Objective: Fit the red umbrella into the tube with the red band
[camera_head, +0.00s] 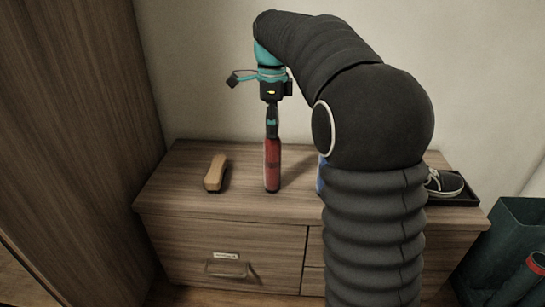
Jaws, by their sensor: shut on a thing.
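The red umbrella (272,166) hangs upright over the wooden cabinet top. My gripper (272,129) is above it, shut on its upper end. I cannot tell whether the umbrella's lower end touches the cabinet top. The tube with the red band (536,263) shows only in part at the lower right edge of the picture, beside a dark green bin-like container. Its lower part is cut off or hidden.
A tan wooden brush-like object (215,173) lies left of the umbrella on the cabinet (184,192). My arm partly hides a blue object (321,176). A shoe (444,183) sits on a dark tray (462,199) at right. A tall wooden panel (85,120) bounds the left.

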